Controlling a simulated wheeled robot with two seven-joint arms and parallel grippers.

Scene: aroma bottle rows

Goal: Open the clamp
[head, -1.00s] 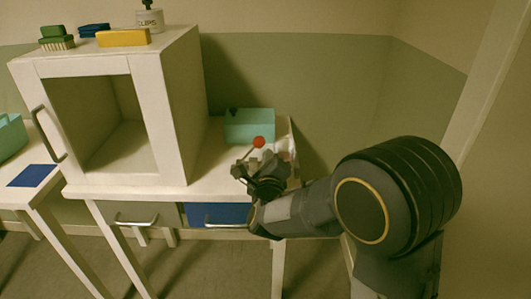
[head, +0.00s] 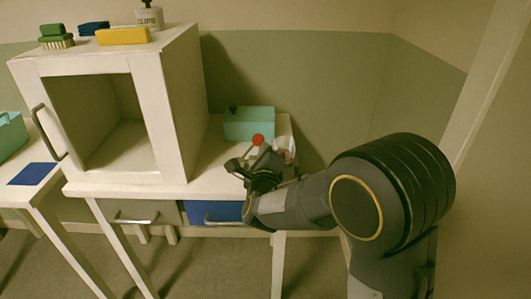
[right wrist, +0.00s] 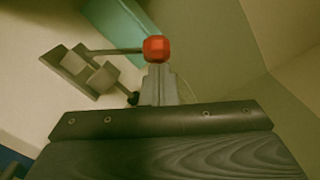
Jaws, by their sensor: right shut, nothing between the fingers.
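The clamp shows as a grey metal base (right wrist: 85,70) with a thin lever ending in a red knob (right wrist: 156,48) in the right wrist view. In the head view the red knob (head: 258,140) stands above the table at its right end, and the clamp's base is partly hidden by my right gripper. My right gripper (head: 266,158) is shut and empty, close to the knob on its near side. In the right wrist view its grey fingers (right wrist: 160,88) point at the knob; I cannot tell whether they touch it. My left gripper is out of view.
A teal box (head: 249,124) stands behind the clamp. A blue drawer (head: 215,211) lies below the table edge.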

